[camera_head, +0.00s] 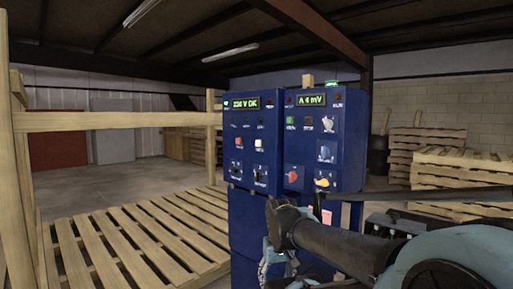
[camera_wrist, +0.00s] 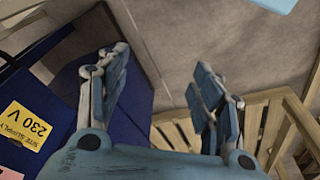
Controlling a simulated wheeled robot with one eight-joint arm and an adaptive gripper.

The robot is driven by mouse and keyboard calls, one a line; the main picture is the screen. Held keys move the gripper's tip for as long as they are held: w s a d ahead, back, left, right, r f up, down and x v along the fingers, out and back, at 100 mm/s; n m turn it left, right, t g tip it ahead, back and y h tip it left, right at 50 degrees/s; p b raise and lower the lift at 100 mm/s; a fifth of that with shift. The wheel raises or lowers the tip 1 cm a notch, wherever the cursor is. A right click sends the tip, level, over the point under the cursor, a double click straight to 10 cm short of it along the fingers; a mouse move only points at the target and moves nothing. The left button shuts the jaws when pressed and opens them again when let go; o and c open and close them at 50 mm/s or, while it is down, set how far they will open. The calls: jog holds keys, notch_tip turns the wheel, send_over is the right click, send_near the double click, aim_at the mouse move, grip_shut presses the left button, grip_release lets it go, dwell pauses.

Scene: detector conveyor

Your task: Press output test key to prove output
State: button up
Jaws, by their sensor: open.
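Two blue control cabinets stand side by side in the head view. The left cabinet (camera_head: 253,205) has a green display (camera_head: 245,103) reading "230 V OK", with red and white buttons below. The right cabinet (camera_head: 352,150) has a display (camera_head: 311,100) reading about "4 mV", a lit green button (camera_head: 290,122), a dark button (camera_head: 308,123), a red button (camera_head: 293,176) and several knobs. Their small labels are unreadable, so I cannot tell which is the output test key. My gripper (camera_wrist: 160,65) is open and empty, pointing down beside a blue cabinet; in the head view my arm mostly hides it.
A yellow "230 V" site supply label (camera_wrist: 24,124) shows in the wrist view. A wooden pallet platform (camera_head: 135,238) with posts lies left of the cabinets. Stacked pallets (camera_head: 426,150) stand at the right. Open concrete floor (camera_wrist: 170,30) shows beyond my fingers.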

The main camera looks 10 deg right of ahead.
grip_shut()
dwell(1.4)
